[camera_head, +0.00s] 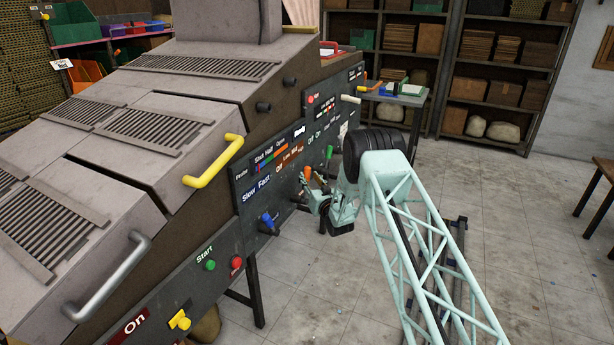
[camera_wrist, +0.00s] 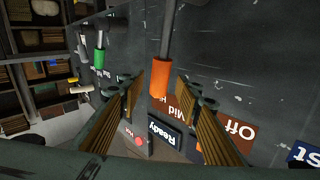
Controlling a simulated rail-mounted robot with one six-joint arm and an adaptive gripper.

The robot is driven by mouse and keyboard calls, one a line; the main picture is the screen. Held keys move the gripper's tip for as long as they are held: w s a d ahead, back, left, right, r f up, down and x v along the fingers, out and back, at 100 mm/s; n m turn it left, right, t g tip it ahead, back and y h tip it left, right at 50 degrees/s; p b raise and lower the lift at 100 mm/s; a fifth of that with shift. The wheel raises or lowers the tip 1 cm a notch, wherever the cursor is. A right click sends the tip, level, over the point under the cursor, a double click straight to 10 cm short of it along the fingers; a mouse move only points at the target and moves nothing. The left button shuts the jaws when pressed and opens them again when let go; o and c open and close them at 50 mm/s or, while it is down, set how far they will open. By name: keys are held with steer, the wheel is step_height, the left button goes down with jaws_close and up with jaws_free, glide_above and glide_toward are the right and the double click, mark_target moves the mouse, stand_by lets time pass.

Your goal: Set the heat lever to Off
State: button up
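The heat lever has an orange handle on a grey rod (camera_wrist: 162,78); in the head view its orange handle (camera_head: 307,172) shows beside my gripper. In the wrist view the handle lies between my open gripper's (camera_wrist: 165,112) two fingers, with gaps on both sides. In the head view my gripper (camera_head: 315,195) is close to the panel front. The brown Off label (camera_wrist: 238,131) is to the right of the handle, beyond the right finger. The Mid label (camera_wrist: 183,112) is just beside the handle's end. The label between them is mostly hidden by the finger.
A green-handled lever (camera_wrist: 99,60) stands left of the orange one. A blue-handled lever (camera_head: 268,220) sticks out lower on the panel. The yellow hood handle (camera_head: 213,165) juts out above.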

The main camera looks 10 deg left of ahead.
mark_target(308, 175)
steer(key=shift+b+x, duration=0.3)
steer(key=shift+x, duration=1.75)
steer(key=shift+c, duration=0.2)
jaws_close()
